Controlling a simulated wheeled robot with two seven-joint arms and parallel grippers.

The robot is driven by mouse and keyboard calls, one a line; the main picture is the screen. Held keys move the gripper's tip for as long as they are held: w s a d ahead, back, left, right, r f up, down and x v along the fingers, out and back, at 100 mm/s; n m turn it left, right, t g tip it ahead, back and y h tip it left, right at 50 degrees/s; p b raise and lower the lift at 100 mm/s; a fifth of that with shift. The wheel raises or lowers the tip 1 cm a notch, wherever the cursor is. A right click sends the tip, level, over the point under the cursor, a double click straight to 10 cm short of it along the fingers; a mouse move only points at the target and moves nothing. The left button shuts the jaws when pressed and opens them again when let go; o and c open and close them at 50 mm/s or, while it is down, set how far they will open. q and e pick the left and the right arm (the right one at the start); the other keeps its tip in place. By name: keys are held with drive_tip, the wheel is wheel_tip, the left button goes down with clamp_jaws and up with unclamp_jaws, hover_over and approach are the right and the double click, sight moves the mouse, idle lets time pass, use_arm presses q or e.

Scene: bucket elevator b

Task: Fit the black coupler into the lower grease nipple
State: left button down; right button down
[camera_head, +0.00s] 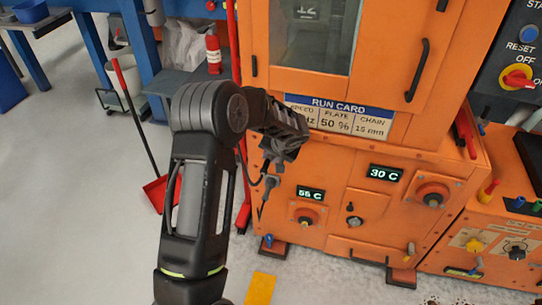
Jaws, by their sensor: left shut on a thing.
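My left gripper (273,165) hangs in front of the left side of the orange machine, with its fingers pointing down. It is shut on a small black piece (271,182), which looks like the black coupler. A thin dark line, perhaps its hose, runs down from there. On the machine's lower front, a small dark fitting (350,207) sits just above a round metal fitting (353,221). I cannot tell whether either is a grease nipple. The held piece is left of both and apart from them. My right gripper is not in view.
A door handle (417,70) juts out above. The grey floor at left is mostly clear.

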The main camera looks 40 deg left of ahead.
sight(265, 171)
use_arm(q)
drive_tip(key=shift+s+d+f+b, duration=0.1)
drive_tip(key=shift+s+d+b, duration=0.1)
drive_tip(key=shift+s+b, duration=0.3)
drive_tip(key=shift+s+d+b, duration=0.15)
drive_tip(key=shift+s+b, duration=0.35)
drive_tip(key=shift+s+d+b, duration=0.3)
drive_tip(key=shift+s+b, duration=0.35)
drive_tip(key=shift+s, duration=0.25)
drive_tip(key=shift+s+d+b, duration=0.2)
drive_tip(key=shift+s+b, duration=0.3)
drive_tip(key=shift+s+d+b, duration=0.15)
drive_tip(key=shift+s+b, duration=0.3)
drive_tip(key=shift+b, duration=0.05)
drive_tip(key=shift+s+d+b, duration=0.2)
drive_tip(key=shift+s+b, duration=0.05)
drive_tip(key=shift+s, duration=0.25)
drive_tip(key=shift+s+d+b, duration=0.15)
drive_tip(key=shift+s+b, duration=0.1)
drive_tip(key=shift+s, duration=0.2)
